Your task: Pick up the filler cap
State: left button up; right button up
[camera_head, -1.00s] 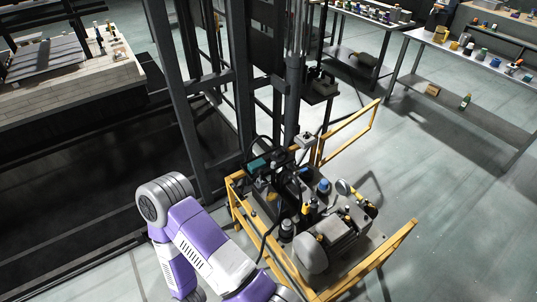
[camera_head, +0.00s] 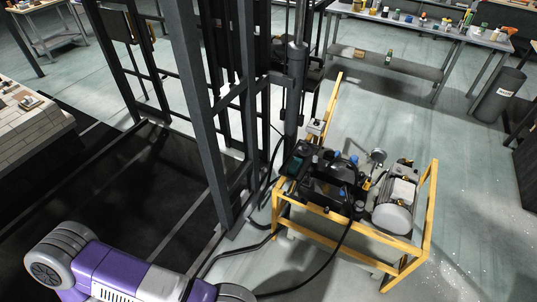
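A hydraulic power unit stands inside a yellow frame (camera_head: 433,195) right of centre. On its dark tank (camera_head: 325,180) are small blue parts, one (camera_head: 338,156) beside another (camera_head: 353,160), and a third lower down (camera_head: 343,193). One of these may be the filler cap, but they are too small to tell. A round gauge (camera_head: 378,155) stands to their right, next to a grey motor (camera_head: 392,215). My purple and white left arm crosses the bottom left, well short of the unit. Neither of my grippers is in view.
Dark steel posts (camera_head: 205,120) rise left of the unit, above a dark pit (camera_head: 130,190). Black hoses (camera_head: 325,262) run along the floor in front. A workbench (camera_head: 430,28) with small goods and a dark cylinder (camera_head: 498,95) stand behind. The floor at right is open.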

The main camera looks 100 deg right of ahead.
aim_at(304, 150)
jog(key=i, duration=1.3)
jog(key=z, duration=4.2)
jog(key=i, duration=1.65)
